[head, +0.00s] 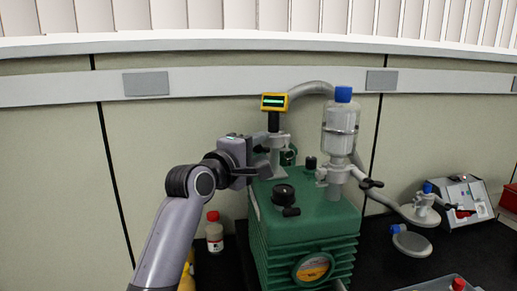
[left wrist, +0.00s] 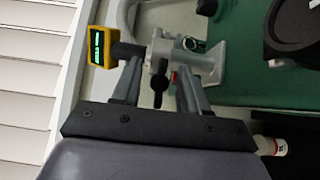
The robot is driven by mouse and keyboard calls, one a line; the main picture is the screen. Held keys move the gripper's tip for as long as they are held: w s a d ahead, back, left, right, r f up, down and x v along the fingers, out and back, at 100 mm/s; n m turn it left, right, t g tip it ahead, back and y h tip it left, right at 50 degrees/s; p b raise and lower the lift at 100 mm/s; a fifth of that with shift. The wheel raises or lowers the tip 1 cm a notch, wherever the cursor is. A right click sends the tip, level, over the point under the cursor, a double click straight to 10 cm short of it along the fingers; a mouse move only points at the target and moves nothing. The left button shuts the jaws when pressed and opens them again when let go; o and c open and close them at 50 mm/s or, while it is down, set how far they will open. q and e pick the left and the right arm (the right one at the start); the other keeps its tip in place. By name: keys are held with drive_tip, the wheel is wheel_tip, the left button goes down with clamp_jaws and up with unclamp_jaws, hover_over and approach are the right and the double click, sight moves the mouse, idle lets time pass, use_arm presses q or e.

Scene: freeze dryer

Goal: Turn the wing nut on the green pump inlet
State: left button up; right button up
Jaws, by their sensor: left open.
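The green pump (head: 305,238) stands on the black bench, with a grey metal inlet fitting (head: 279,150) at its back left corner. A yellow gauge (head: 274,102) with a lit green display tops the fitting; it also shows in the left wrist view (left wrist: 96,46). A black wing nut (left wrist: 158,96) sits on the inlet clamp in the left wrist view. My left gripper (head: 265,156) is at the inlet from the left. Its open fingers (left wrist: 160,74) lie on either side of the wing nut; contact is unclear. My right gripper is out of view.
A clear bottle with a blue cap (head: 341,125) stands on the pump's right side. A black knob (head: 284,194) is on the pump top. A red-capped bottle (head: 214,232) stands left of the pump. Grey piping and a small instrument (head: 463,200) are at right.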

use_arm(q)
clamp_jaws()
drive_tip(key=m+g+y, duration=0.1)
drive_tip(key=m, duration=0.1)
drive_tip(key=shift+r+m, duration=0.1)
drive_tip(key=shift+m, duration=0.3)
drive_tip(key=shift+m+g+y, duration=0.8)
drive_tip(key=shift+m+y, duration=0.2)
drive_tip(key=shift+m, duration=0.1)
